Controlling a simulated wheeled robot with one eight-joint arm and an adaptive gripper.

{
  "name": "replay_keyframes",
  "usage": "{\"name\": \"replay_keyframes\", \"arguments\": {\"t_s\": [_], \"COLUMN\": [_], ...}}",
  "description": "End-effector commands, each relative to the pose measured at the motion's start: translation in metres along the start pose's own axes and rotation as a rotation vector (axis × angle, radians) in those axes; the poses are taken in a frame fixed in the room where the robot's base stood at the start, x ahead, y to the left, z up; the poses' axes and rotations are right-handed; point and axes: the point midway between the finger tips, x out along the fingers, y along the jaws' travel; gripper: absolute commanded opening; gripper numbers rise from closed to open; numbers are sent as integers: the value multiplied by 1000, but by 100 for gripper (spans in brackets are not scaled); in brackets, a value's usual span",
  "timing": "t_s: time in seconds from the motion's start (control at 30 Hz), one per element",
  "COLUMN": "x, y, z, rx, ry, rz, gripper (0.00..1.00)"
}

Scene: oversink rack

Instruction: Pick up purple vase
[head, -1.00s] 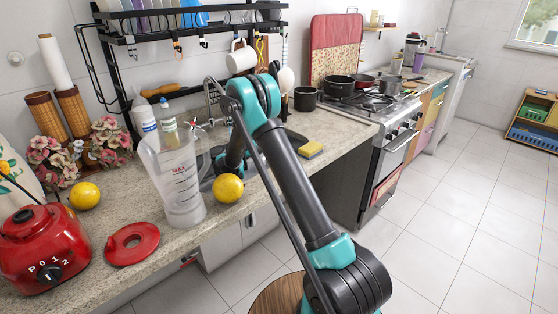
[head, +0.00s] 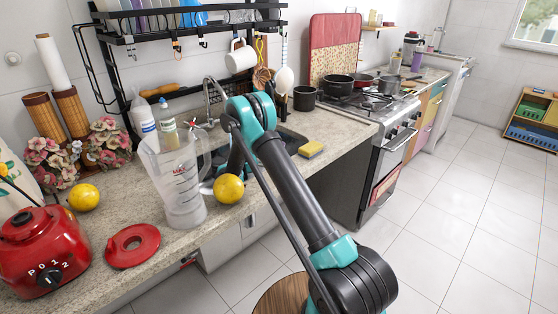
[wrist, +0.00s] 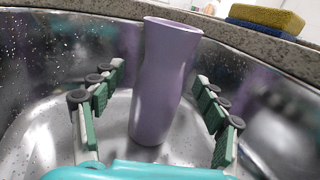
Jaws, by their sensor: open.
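The purple vase (wrist: 162,80) stands in the metal sink basin (wrist: 60,45) in the wrist view, leaning slightly. My gripper (wrist: 160,110) is open, with one finger on each side of the vase. A gap shows between the vase and both fingers, and the vase stands beyond the palm. In the head view the vase is hidden; my arm reaches down toward the sink behind the clear pitcher.
A yellow sponge (head: 311,149) lies right of the sink. A black rack (head: 200,35) with a hanging mug (head: 241,57) is above.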

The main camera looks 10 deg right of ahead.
Motion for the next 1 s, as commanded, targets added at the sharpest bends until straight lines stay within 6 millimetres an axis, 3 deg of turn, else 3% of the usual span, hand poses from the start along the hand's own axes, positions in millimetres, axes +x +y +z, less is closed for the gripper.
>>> {"name": "replay_keyframes", "arguments": {"t_s": [0.1,0.3,0.87,1.0], "x": [11,11,11,11], "y": [0,0,0,0], "z": [0,0,1,1], "rx": [0,0,0,0], "ry": [0,0,-1,-1], "rz": [-1,0,0,0], "gripper": [73,73,4,4]}}
